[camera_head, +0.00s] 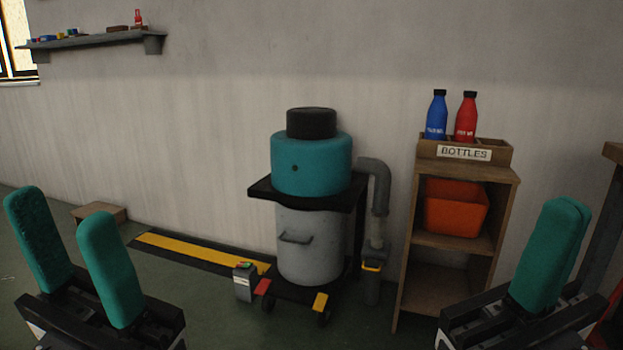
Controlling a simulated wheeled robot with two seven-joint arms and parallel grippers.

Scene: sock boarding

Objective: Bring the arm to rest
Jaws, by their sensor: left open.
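My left gripper (60,208) is at the lower left, its two green padded fingers spread apart with nothing between them. My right gripper (566,207) is at the lower right, its two green fingers together with nothing visible between them. Both grippers point upward in the picture and stand clear of the things in front of the wall. No sock is visible.
A teal and grey vacuum-like machine (312,165) stands by the wall. To its right is a wooden shelf (470,169) with a blue bottle (437,117), a red bottle (466,118) and an orange bin (455,208). A wall shelf (95,40) hangs upper left.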

